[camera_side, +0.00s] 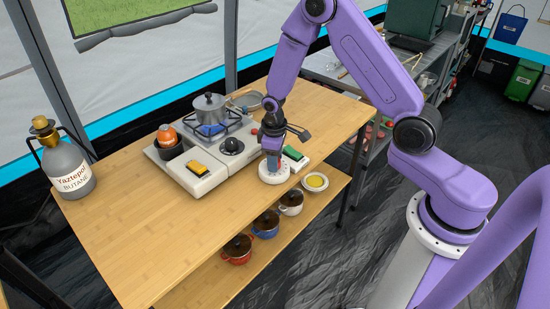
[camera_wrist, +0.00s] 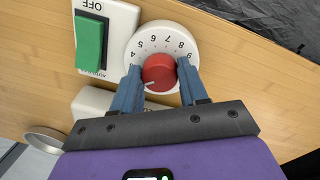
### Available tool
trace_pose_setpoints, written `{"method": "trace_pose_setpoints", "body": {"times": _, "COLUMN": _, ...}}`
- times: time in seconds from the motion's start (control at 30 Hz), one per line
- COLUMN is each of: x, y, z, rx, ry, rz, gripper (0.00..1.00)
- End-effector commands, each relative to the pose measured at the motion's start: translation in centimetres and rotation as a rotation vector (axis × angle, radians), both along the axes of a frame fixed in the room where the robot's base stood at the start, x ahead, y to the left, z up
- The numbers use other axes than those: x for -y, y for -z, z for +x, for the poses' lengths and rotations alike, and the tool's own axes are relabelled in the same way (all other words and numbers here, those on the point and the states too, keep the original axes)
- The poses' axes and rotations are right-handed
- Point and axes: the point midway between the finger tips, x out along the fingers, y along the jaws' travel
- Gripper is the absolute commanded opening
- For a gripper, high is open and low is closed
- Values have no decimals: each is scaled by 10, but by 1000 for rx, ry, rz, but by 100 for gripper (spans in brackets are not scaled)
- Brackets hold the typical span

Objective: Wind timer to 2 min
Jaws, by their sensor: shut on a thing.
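The timer is a round white dial (camera_side: 275,178) with a red knob (camera_wrist: 158,72) at its centre, on the wooden table near its front edge. In the wrist view the white dial face (camera_wrist: 160,32) shows the numbers 4 to 9 along its far side. My gripper (camera_wrist: 159,70) is shut on the red knob, one blue finger on each side. A white mark on the knob points to the lower left. The number it points at is hidden by my left finger. In the side view my gripper (camera_side: 272,160) points down over the dial.
A white box with a green switch (camera_wrist: 90,43) marked OFF sits close beside the dial. The stove (camera_side: 210,180) with a steel pot (camera_side: 209,106) stands to the left. A butane bottle (camera_side: 65,165) is at the far left. The table's front left is clear.

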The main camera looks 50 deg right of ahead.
Motion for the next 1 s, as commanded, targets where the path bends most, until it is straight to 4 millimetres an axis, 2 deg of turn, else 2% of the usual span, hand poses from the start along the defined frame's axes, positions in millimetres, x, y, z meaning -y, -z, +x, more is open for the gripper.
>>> {"method": "trace_pose_setpoints", "body": {"times": 0.5, "x": 0, "y": 0, "z": 0, "rx": 1, "ry": 20, "rz": 1, "gripper": 13}}
{"method": "trace_pose_setpoints", "body": {"times": 0.53, "x": 0, "y": 0, "z": 0, "rx": 1, "ry": 20, "rz": 1, "gripper": 50}}
{"method": "trace_pose_setpoints", "body": {"times": 0.6, "x": 0, "y": 0, "z": 0, "rx": 1, "ry": 19, "rz": 1, "gripper": 69}}
{"method": "trace_pose_setpoints", "body": {"times": 1.0, "x": 0, "y": -5, "z": 0, "rx": 1, "ry": 19, "rz": 0, "gripper": 69}}
